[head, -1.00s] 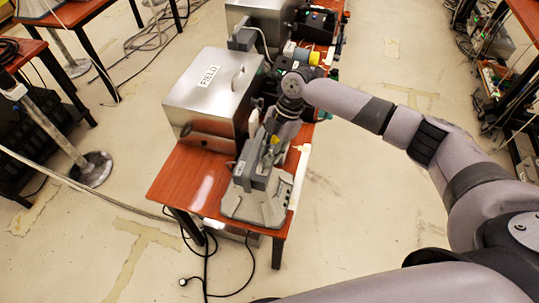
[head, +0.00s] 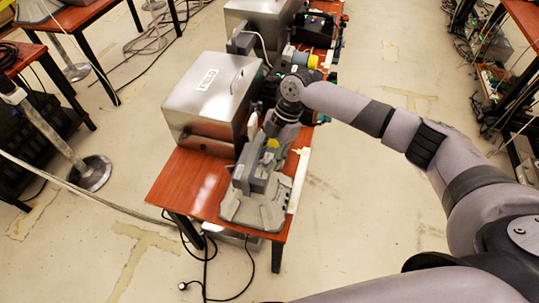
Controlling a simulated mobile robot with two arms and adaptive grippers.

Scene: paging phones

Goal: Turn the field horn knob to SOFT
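A silver metal box (head: 208,105) with a label reading FIELD (head: 207,79) stands on the red-brown table. A grey desk phone unit (head: 254,207) sits in front of it, near the table's front edge. My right gripper (head: 272,142) points down over the back of the grey unit, beside the box's right side. My wrist covers much of it from above, so whether its fingers are open or shut does not show. I cannot make out a knob or a SOFT mark; that area is small and partly hidden. My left gripper is not in view.
The red-brown table (head: 180,190) has bare surface at its left front corner. A second silver box (head: 258,14) and dark devices (head: 315,27) stand farther back. Cables (head: 205,265) hang to the floor. A round-based stand (head: 91,173) is at left; open floor lies right.

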